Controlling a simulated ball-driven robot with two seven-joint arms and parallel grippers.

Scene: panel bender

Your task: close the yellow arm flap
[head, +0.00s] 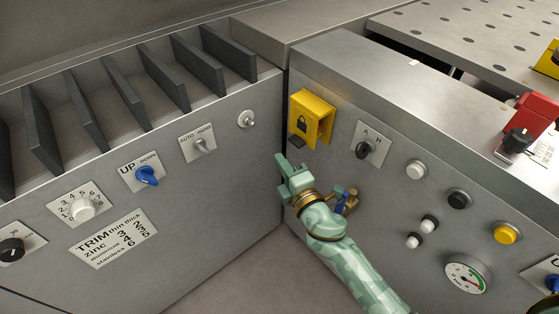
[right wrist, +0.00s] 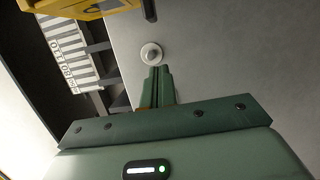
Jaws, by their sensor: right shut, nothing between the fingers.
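The yellow arm flap (head: 312,118) with a black padlock mark is on the upper left of the right-hand grey panel. It stands out from the panel face, with a gap showing at its right side. A small dark piece (head: 297,141) shows at its lower left. My right gripper (head: 284,170) is shut and empty, below and slightly left of the flap and apart from it. In the right wrist view its closed fingers (right wrist: 157,84) point up the picture, and part of yellow housing (right wrist: 75,8) shows at the top edge. My left gripper is not in view.
A rotary switch (head: 364,150) marked A and H sits right of the flap. A toggle switch (head: 246,119) is on the left panel near the inner corner. Several buttons and a gauge (head: 466,276) lie further right. A red block (head: 530,120) stands on the top edge.

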